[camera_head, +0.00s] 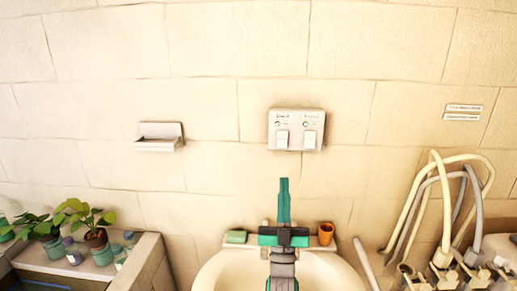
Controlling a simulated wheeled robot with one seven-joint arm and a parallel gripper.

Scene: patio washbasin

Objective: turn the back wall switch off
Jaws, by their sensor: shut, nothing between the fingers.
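A pale switch plate (296,116) is fixed to the stone back wall. It carries two white rockers side by side, a left rocker (282,139) and a right rocker (309,140). A small printed label and a small coloured mark sit above each rocker. The lettering is too small to read, and I cannot tell how either rocker is set. My gripper (284,181) has teal fingers, shut together and empty. In the picture its tips are below the left rocker, apart from the plate. I cannot tell how far they are from the wall.
A washbasin (212,277) lies below, with a green soap (235,237) and a terracotta cup (326,233) on its back rim. A wall shelf (160,144) is left of the plate. Potted plants (95,233) stand lower left. Looped hoses (447,200) stand right. The wall around the plate is clear.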

